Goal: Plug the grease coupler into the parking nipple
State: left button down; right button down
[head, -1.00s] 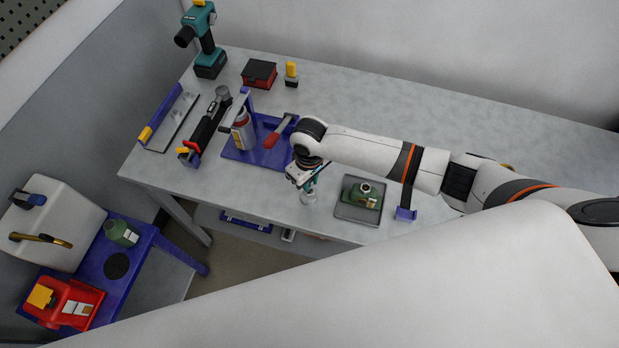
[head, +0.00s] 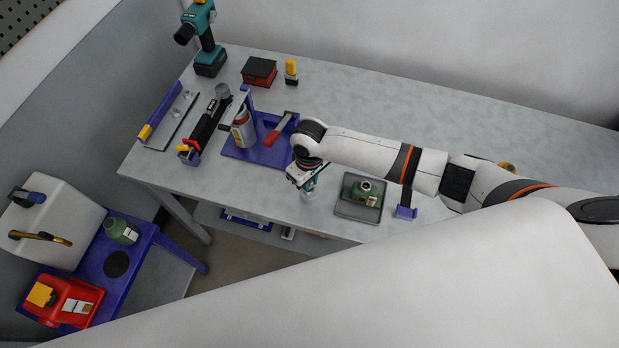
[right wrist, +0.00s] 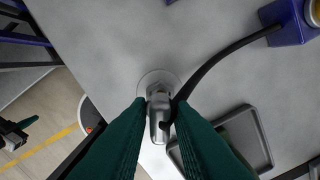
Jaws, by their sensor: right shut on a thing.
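My right gripper (head: 307,185) is over the front edge of the bench, pointing down. In the right wrist view its dark green fingers (right wrist: 160,110) are shut on the metal grease coupler (right wrist: 158,122). A black hose (right wrist: 212,65) runs from beside the coupler up to the right. The parking nipple (right wrist: 158,88) stands on a pale round base just beyond the coupler's tip; this base also shows under the gripper in the head view (head: 309,196). The coupler looks in line with the nipple, but I cannot tell whether they touch.
A grey tray (head: 344,210) with a green housing (head: 365,190) lies right of the gripper, and a blue holder (head: 405,212) beyond it. A blue plate (head: 238,152) with a spray can and red-handled tool lies to the left. The back right of the bench is clear.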

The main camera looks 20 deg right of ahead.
jog(key=shift+f+b, duration=0.35)
jog(key=shift+f, duration=0.35)
jog(key=c, duration=1.2)
grip_release()
jog(key=shift+c, duration=0.2)
jog(key=shift+r, duration=0.1)
notch_tip(320, 180, up, 12)
jog(key=b, duration=0.1)
jog(key=shift+b, duration=0.3)
